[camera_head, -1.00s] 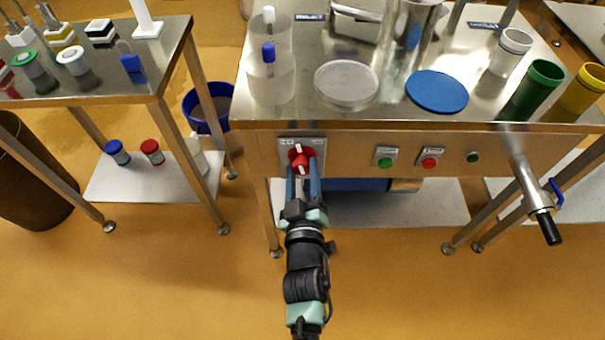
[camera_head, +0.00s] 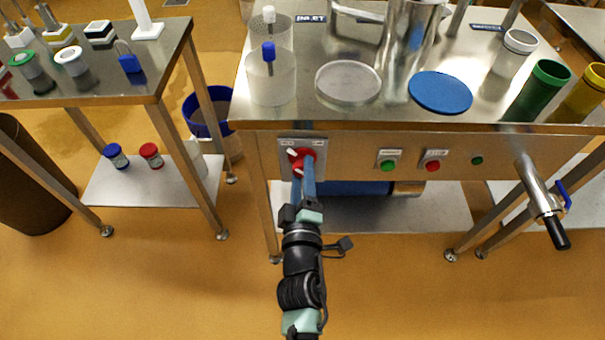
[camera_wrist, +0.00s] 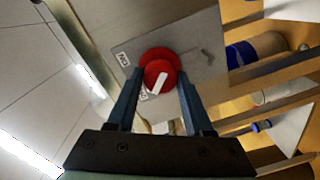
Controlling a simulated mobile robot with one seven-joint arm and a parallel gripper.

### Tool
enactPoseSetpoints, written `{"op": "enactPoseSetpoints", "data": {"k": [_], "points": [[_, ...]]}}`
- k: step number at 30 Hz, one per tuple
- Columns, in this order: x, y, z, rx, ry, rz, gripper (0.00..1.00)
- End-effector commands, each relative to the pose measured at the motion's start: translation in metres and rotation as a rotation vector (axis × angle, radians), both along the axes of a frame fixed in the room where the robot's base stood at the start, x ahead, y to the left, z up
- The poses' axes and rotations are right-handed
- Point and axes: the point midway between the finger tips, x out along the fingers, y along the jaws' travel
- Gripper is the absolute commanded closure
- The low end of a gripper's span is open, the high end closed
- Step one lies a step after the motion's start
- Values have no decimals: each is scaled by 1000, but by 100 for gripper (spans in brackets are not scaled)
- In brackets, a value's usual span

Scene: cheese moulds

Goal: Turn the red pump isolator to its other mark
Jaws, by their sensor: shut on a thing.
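The red pump isolator (camera_head: 297,155) is a round red knob with a white pointer on a grey plate (camera_head: 318,146), at the left of the table's front panel. In the head view its pointer slants to the upper left. My gripper (camera_head: 303,172) reaches it from below and is shut on it, partly covering it. In the wrist view the red isolator (camera_wrist: 160,70) sits between the two blue fingers of my gripper (camera_wrist: 160,95), one on each side. Small marks show on the plate, too small to read surely.
A green button (camera_head: 387,164) and a red button (camera_head: 432,165) are to the right on the panel. A blue bucket (camera_head: 207,112) stands on the left behind the table leg. Floor in front is clear.

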Motion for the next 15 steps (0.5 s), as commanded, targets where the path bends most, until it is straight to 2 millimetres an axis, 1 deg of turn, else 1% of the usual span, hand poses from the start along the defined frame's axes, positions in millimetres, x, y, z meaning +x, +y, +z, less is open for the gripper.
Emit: {"op": "enactPoseSetpoints", "data": {"k": [11, 12, 14, 15], "points": [[0, 1, -1, -9, 3, 2, 100], [0, 1, -1, -9, 3, 2, 45], [0, 1, -1, -8, 2, 1, 34], [0, 1, -1, -8, 2, 1, 27]]}}
